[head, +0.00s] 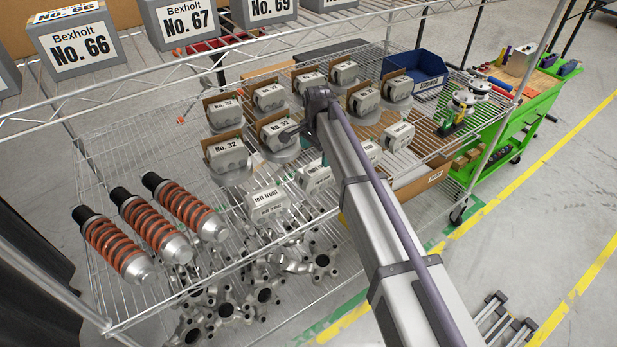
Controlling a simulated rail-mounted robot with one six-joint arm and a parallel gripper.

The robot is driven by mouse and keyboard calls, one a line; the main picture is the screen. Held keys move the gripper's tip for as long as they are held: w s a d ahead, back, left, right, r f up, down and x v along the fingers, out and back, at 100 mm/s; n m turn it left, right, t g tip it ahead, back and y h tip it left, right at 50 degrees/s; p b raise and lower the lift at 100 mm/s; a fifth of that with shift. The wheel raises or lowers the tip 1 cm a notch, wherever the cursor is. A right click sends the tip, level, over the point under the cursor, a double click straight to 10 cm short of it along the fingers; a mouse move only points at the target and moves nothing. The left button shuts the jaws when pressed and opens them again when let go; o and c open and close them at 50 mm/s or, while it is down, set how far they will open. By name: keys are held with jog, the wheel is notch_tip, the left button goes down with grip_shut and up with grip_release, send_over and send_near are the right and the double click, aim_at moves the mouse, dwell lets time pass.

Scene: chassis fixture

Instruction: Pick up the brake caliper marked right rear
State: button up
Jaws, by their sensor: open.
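A row of grey labelled calipers runs along the front of the wire shelf. The nearest caliper (267,204) reads "left front". The second (315,178), the third (369,150), partly behind my arm, and the far right one (397,136) carry labels too small to read, so I cannot tell which is marked right rear. My gripper (290,133) is at the end of my arm, above the shelf among the No. 32 parts and behind the labelled row. It is small and partly hidden by the wrist; it is open, with nothing visibly held.
Several grey parts marked No. 32 (227,153) stand behind the row. Orange coil-over shocks (120,245) lie at the left. A blue bin (414,68) stands at the back right. Bexholt boxes (78,45) sit on the shelf above. Metal knuckles (225,305) lie below.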

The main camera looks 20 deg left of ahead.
aim_at(316, 175)
notch_tip(316, 175, down, 11)
jog(key=b, duration=1)
jog(key=shift+w, duration=0.15)
jog(key=shift+r, duration=0.25)
jog(key=shift+c, duration=0.2)
jog(key=c, duration=1.7)
